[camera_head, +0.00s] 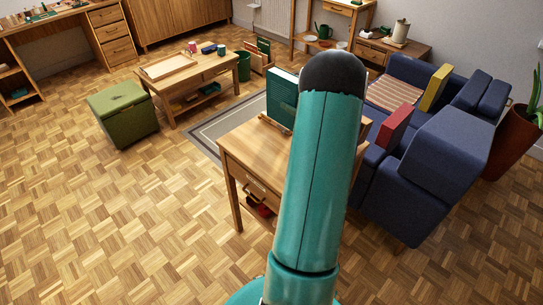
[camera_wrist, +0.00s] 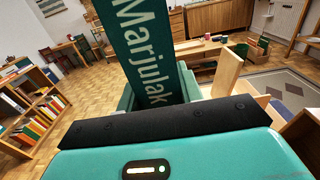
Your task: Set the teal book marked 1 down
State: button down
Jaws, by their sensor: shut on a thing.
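A teal book (camera_wrist: 145,50) with "Marjulak" in pale letters on its spine stands tall in front of my gripper (camera_wrist: 158,92) in the wrist view. My gripper is shut on it, with teal parts at both sides of its lower end. No number 1 is readable. In the head view the teal book (camera_head: 282,95) shows upright above the small wooden table (camera_head: 245,145), left of my arm. My arm hides my gripper there. I cannot tell whether the book touches the wood beneath it. An upright wooden panel (camera_wrist: 228,72) is close to its right in the wrist view.
A blue sofa (camera_head: 425,150) with red (camera_head: 395,127) and yellow (camera_head: 436,87) blocks stands right of the table. A green ottoman (camera_head: 122,113) and a low table (camera_head: 170,83) are at the left. The parquet at front left is clear. A bookcase (camera_wrist: 30,110) is left in the wrist view.

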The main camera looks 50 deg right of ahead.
jog(key=shift+w+a+f, duration=1.2)
jog(key=shift+w+f, duration=0.7)
jog(key=shift+f, duration=0.25)
jog(key=shift+w+a+f, duration=1.25)
jog(key=shift+w+f, duration=0.7)
jog(key=shift+f, duration=0.15)
jog(key=shift+w+a+f, duration=1.2)
jog(key=shift+w+f, duration=0.7)
jog(key=shift+f, duration=0.25)
jog(key=shift+f, duration=0.1)
jog(key=c, duration=0.9)
grip_release()
jog(key=shift+f, duration=0.15)
